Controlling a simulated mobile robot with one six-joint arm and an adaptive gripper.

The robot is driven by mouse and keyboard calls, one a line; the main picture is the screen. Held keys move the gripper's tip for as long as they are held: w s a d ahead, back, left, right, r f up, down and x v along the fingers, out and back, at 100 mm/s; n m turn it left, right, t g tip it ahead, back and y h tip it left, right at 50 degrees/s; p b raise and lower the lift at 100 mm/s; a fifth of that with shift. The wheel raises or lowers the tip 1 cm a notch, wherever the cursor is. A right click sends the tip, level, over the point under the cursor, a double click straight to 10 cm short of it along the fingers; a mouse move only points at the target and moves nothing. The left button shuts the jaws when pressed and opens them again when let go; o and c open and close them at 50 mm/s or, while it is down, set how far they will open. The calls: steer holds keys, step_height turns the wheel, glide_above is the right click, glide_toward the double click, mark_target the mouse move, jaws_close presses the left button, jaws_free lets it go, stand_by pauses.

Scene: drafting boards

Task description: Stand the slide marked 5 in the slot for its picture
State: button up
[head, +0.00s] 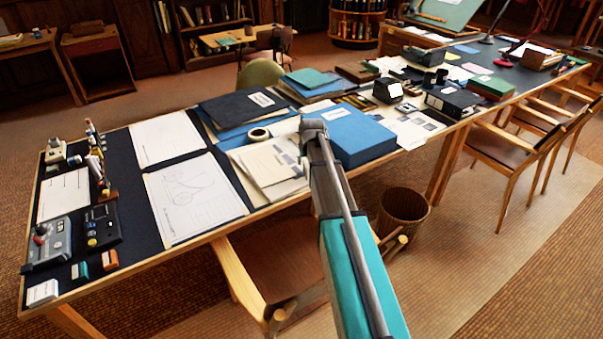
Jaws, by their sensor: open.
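I cannot make out a slide marked 5, or a slot with its picture, at this size. A small white block or stack of cards (43,292) lies at the near left corner of the long desk (135,268); no mark on it is readable. My teal and grey arm reaches up from the bottom over the desk's front edge. It ends in a grey joint beside a blue box. The fingers of my gripper do not show, and the arm hides part of the desk behind it.
A grey device (48,243), a black knobbed unit (100,224), drawing sheets (195,195), a tape roll (258,134), folders and the blue box (358,140) cover the desk. A chair (270,255) and a basket (403,207) stand at its front. Carpet is open at lower right.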

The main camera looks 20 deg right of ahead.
mark_target(305, 165)
steer(key=shift+b+x, duration=2.1)
steer(key=shift+x, duration=0.4)
steer(key=shift+s, duration=0.2)
jaws_close()
